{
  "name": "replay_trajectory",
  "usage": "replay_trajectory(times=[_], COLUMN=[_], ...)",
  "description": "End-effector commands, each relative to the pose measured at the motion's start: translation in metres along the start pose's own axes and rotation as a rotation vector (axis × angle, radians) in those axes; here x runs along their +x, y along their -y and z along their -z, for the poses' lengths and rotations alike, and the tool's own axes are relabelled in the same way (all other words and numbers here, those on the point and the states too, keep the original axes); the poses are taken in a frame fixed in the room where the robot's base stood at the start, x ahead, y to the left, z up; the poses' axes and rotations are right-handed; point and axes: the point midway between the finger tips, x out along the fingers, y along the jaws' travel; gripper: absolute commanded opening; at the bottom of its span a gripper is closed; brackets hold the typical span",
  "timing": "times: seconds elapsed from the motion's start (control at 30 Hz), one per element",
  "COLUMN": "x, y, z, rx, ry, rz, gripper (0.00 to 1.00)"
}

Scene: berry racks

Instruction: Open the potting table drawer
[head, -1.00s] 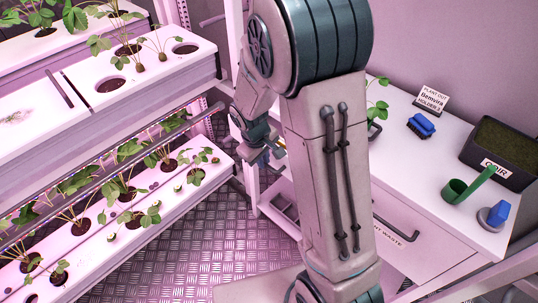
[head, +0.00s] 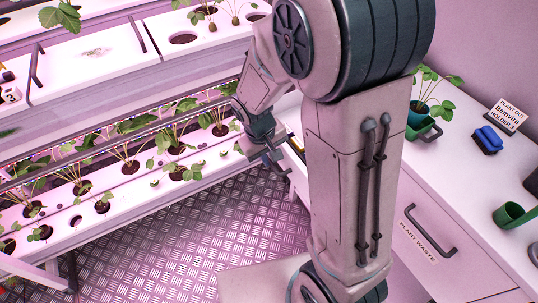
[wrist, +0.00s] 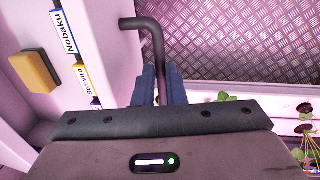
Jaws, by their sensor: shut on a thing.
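The potting table (head: 455,185) is white and stands at the right in the head view. In the wrist view the dark bar handle (wrist: 148,26) of its drawer (wrist: 112,45) lies between my gripper's fingers (wrist: 158,84), which are shut on it. The drawer stands at least partly open; inside I see a yellow block (wrist: 33,66) and name labels (wrist: 66,32). In the head view my gripper (head: 275,166) is low at the table's left side, and my arm hides most of the drawer.
A second front marked PLANT WASTE (head: 418,240) is closed, with its own handle (head: 430,232). Berry racks (head: 110,75) line the left; metal floor (head: 190,235) between is clear.

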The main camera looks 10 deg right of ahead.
Motion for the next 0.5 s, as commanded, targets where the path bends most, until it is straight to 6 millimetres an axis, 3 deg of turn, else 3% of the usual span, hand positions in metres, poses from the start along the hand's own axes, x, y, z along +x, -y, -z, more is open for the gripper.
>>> replay_trajectory(times=[0.2, 0.23, 0.3, 0.5], x=[-0.0009, -0.0009, -0.0008, -0.0005], y=[0.0004, 0.0004, 0.0004, 0.0004], z=[0.0004, 0.0004, 0.0005, 0.0004], rx=[-0.002, -0.003, -0.003, -0.003], ry=[-0.001, -0.001, -0.001, -0.001], rz=[0.000, 0.000, 0.000, 0.000], gripper=[0.00, 0.19, 0.32, 0.32])
